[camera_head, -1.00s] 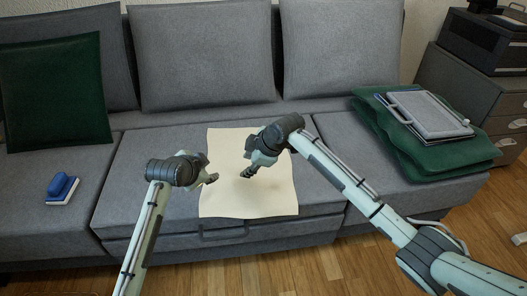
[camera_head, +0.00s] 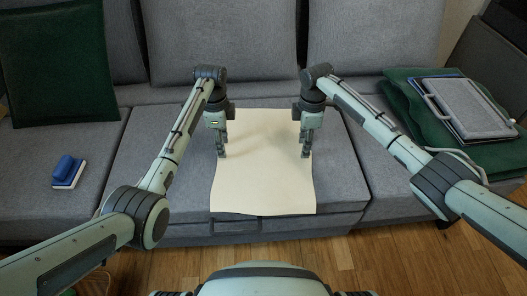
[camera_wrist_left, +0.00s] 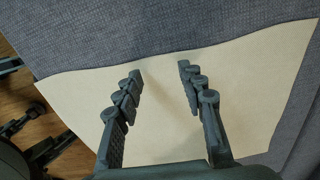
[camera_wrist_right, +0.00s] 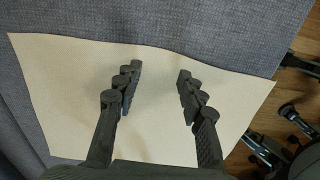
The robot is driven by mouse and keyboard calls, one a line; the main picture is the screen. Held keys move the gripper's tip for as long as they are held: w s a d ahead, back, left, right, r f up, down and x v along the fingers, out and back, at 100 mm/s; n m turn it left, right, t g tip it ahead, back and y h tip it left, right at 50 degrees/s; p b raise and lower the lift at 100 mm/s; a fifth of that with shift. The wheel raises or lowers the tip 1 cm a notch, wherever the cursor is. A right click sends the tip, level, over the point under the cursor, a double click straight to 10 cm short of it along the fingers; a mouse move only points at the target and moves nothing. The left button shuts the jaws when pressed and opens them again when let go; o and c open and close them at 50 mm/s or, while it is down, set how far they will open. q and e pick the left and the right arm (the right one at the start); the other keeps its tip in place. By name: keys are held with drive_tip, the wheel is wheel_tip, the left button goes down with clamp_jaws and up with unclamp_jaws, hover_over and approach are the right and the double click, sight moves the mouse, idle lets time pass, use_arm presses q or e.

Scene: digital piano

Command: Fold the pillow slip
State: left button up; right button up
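The cream pillow slip (camera_head: 262,185) lies spread flat on the middle sofa seat, its near edge at the seat's front. My left gripper (camera_head: 222,154) points down over its left side, and my right gripper (camera_head: 305,153) points down over its right side. In the left wrist view the fingers (camera_wrist_left: 160,75) are apart with only the slip (camera_wrist_left: 230,90) beneath them. In the right wrist view the fingers (camera_wrist_right: 159,75) are also apart above the slip (camera_wrist_right: 70,85). Both grippers are empty. Whether the fingertips touch the cloth I cannot tell.
A blue brush (camera_head: 67,171) lies on the left seat, near a dark green cushion (camera_head: 55,65). Folded green fabric (camera_head: 400,90) with a grey case (camera_head: 462,108) on it sits at the right. Grey back cushions (camera_head: 225,40) stand behind the slip.

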use_arm(q)
drive_tip(key=shift+f, duration=0.6)
use_arm(e)
drive_tip(key=shift+f, duration=0.6)
use_arm(q)
drive_tip(key=shift+f, duration=0.1)
use_arm(e)
drive_tip(key=shift+f, duration=0.1)
use_arm(q)
drive_tip(key=shift+f+b, duration=0.2)
drive_tip(key=shift+b, duration=0.15)
use_arm(e)
drive_tip(key=shift+f, duration=0.2)
use_arm(q)
drive_tip(key=shift+r, duration=0.15)
drive_tip(key=shift+c, duration=0.3)
use_arm(e)
drive_tip(key=shift+r, duration=0.15)
drive_tip(key=shift+c, duration=0.3)
use_arm(q)
clamp_jaws()
use_arm(e)
clamp_jaws()
drive_tip(key=shift+s+d+f, duration=0.1)
drive_tip(key=shift+f, duration=0.15)
